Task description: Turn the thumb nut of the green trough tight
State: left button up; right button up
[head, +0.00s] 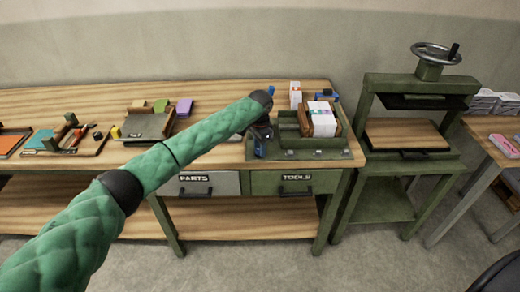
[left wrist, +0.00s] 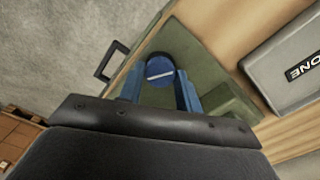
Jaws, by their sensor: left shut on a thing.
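The green trough (head: 322,143) stands on the right end of the bench, with a wooden block and a stack of white and pink-edged sheets (head: 320,122) in it. My left gripper (head: 260,150) is at the trough's left front end, pointing down. In the left wrist view the thumb nut (left wrist: 160,72) is a round blue knob with a white line across its top. The blue fingers of my left gripper (left wrist: 160,82) are shut on it from both sides. In the head view the nut is hidden by the gripper. My right gripper is not in view.
A grey box marked "ONE" (left wrist: 288,62) lies near the gripper in the left wrist view. A small white box (head: 295,95) stands behind the trough. Drawers marked PARTS and TOOLS (head: 296,182) are below. A green press (head: 418,130) stands right of the bench.

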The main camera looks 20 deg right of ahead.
pick_arm(q)
jog(key=m+b, duration=0.1)
jog(key=m, duration=0.4)
jog(key=shift+m+b, duration=0.3)
jog(key=m+b, duration=0.1)
jog(key=m, duration=0.2)
jog(key=shift+m, duration=1.3)
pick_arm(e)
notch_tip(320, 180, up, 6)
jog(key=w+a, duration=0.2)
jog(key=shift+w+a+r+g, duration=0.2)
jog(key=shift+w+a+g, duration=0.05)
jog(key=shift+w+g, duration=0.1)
pick_arm(q)
jog(key=shift+w+r+b, duration=0.1)
jog(key=shift+b, duration=0.2)
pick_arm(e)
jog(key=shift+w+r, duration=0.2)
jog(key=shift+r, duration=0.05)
pick_arm(q)
jog(key=o, duration=1)
